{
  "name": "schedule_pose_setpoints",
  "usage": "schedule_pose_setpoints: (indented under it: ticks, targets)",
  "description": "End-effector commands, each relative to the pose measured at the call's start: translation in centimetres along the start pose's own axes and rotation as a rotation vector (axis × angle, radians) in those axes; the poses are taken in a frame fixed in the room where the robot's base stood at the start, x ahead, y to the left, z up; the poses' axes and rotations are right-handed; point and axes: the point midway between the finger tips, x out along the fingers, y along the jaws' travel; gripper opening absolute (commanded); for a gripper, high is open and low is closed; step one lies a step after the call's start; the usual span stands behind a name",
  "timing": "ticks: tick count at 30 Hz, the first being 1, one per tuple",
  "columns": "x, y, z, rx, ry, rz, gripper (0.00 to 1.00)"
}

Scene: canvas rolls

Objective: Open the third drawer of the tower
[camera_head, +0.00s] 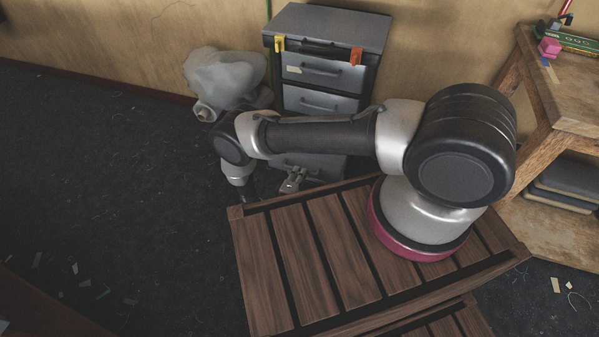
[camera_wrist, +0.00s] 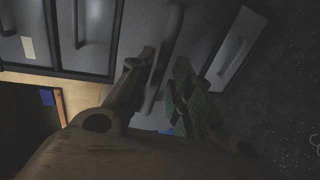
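The drawer tower (camera_head: 335,25) stands against the wall, grey-topped with a dark frame. Its upper grey drawer fronts (camera_head: 318,72) look closed; my arm covers much of the lower ones. My gripper (camera_head: 292,181) is low at the tower's front. In the wrist view the tower lies sideways, with a labelled drawer at the left. There, my gripper (camera_wrist: 164,72) has its fingers apart on either side of a bar handle (camera_wrist: 166,58), the third one counting from the labelled drawer. Firm contact does not show. Another handle (camera_wrist: 231,56) is just right of the fingers.
A slatted wooden crate or pallet (camera_head: 305,275) is under my arm, close to the tower. A pale wrapped bundle (camera_head: 225,78) sits left of the tower. A wooden workbench (camera_head: 575,85) stands at the right. The dark floor (camera_head: 110,180) at the left is mostly clear.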

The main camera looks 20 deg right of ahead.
Motion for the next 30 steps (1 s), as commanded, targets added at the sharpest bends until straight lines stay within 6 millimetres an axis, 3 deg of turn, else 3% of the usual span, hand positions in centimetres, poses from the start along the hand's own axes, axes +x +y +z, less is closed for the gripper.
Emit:
schedule_pose_setpoints:
  ticks: [4, 10, 16, 20, 26, 30]
  targets:
    - [2.1, 0.0, 0.0, 0.002, -0.001, 0.000, 0.21]
    - [3.1, 0.0, 0.0, 0.000, 0.002, 0.000, 0.21]
    - [3.1, 0.0, -0.1, 0.000, 0.002, 0.000, 0.21]
    - [3.1, 0.0, 0.0, 0.000, 0.002, 0.000, 0.00]
    - [3.1, 0.0, 0.0, 0.000, 0.002, 0.000, 0.00]
    - [1.5, -0.4, -0.1, -0.001, 0.005, -0.001, 0.00]
